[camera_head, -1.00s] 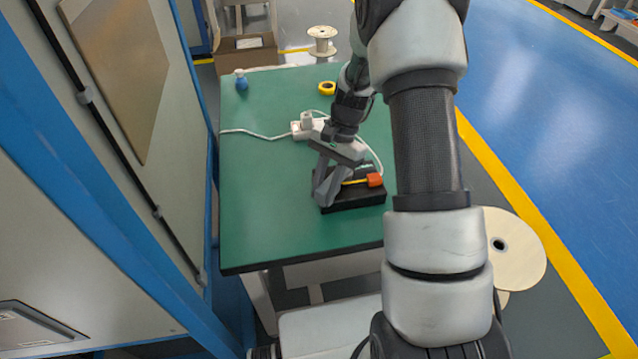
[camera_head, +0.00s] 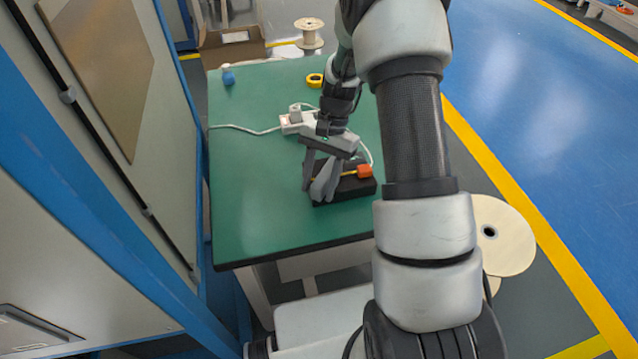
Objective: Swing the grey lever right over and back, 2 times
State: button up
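A black box (camera_head: 362,188) with an orange block (camera_head: 364,171) at its right end and a thin yellow bar sits near the right edge of the green table. My gripper (camera_head: 318,193) points down over the left part of this box. Its grey fingers show at the left end of the yellow bar, with a narrow dark gap higher up between them. I cannot make out the grey lever apart from the grey fingers. Whether the fingers hold anything, or how far apart their tips are, is unclear.
A white power strip (camera_head: 291,126) with its cable lies behind my gripper. A yellow tape roll (camera_head: 314,80) and a blue bottle (camera_head: 228,76) stand farther back. The left and front of the green table (camera_head: 255,190) are clear. A cabinet stands close on the left.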

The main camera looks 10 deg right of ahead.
aim_at(330, 165)
jog(key=p+v, duration=0.1)
jog(key=v, duration=1.6)
jog(key=shift+r+p, duration=0.2)
jog(key=shift+p, duration=0.15)
jog(key=shift+d, duration=0.1)
jog(key=s+a+r+t+h+p, duration=0.25)
jog(key=s+a+p, duration=0.3)
jog(key=p, duration=0.35)
jog(key=shift+t+h, duration=0.25)
jog(key=shift+t, duration=0.2)
jog(key=f, duration=1.7)
jog(key=shift+d+f, duration=0.25)
jog(key=shift+f, duration=0.1)
grip_shut()
